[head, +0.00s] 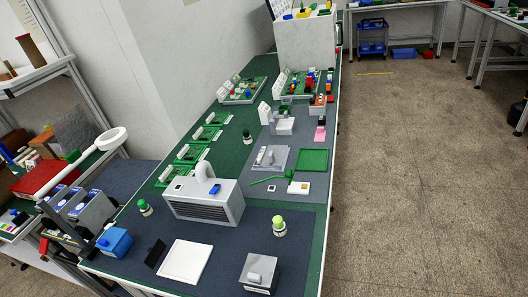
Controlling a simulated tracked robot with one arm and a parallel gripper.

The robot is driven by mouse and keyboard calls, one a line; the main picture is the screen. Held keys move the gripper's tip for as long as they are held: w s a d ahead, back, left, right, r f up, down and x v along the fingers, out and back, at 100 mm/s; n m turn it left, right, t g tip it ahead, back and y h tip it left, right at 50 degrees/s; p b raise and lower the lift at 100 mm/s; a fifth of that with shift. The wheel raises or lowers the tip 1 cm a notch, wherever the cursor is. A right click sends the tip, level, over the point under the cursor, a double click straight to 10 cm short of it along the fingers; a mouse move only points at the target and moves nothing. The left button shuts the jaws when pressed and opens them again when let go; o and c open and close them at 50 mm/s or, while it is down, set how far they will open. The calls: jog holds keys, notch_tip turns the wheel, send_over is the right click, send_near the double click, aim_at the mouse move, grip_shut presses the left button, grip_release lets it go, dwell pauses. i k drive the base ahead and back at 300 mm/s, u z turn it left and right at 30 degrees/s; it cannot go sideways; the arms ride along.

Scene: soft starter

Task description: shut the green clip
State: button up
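No gripper of mine can be made out in the head view. A long workbench with a green top (235,150) runs away from me. A thin green strip (268,180) sticks out to the left of a small white block (299,188) on the bench's grey mat, and its left end points at the grey vented box. It may be the green clip, but it is too small to tell whether it is open or shut. Several green frames (183,153) with pale parts stand in a row along the bench's left side; their detail is also too small to read.
A grey vented box (203,203) stands mid-bench. A white plate (185,262), a grey block (259,273) and a green-capped bottle (279,226) lie nearer. A flat green tray (313,160) lies farther back. A shelf (35,78) stands at left. The floor (400,190) at right is clear.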

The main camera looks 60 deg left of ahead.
aim_at(289, 174)
jog(key=u, duration=1.3)
jog(key=i, duration=1)
jog(key=z, duration=0.05)
